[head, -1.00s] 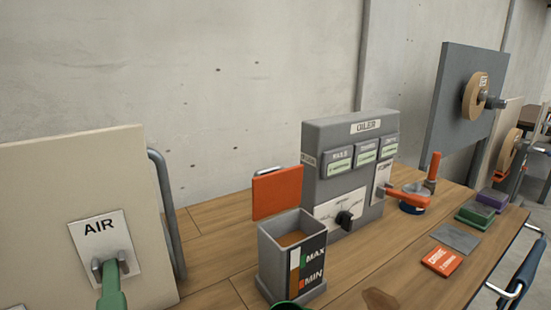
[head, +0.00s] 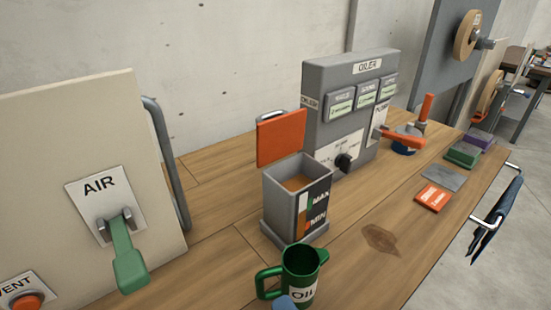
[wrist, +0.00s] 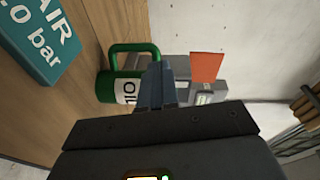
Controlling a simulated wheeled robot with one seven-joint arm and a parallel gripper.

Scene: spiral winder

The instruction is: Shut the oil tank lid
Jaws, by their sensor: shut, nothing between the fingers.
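The oil tank (head: 284,208) is a grey open-topped box with brown oil inside and a MAX/MIN gauge on its front. Its orange lid (head: 281,138) stands upright at the tank's back edge, open, with a metal handle on its far side. The lid also shows in the wrist view (wrist: 207,67), beyond the fingers. My gripper (wrist: 157,88) is shut and empty. In the head view only its blue-grey tip (head: 285,302) shows at the bottom edge, in front of the green oil jug and apart from the lid.
The green oil jug (head: 301,270) stands in front of the tank, close to my gripper. The grey oiler panel (head: 350,105) with an orange lever stands behind right. A beige panel with a green AIR lever (head: 130,265) is at left. The table front right is mostly clear.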

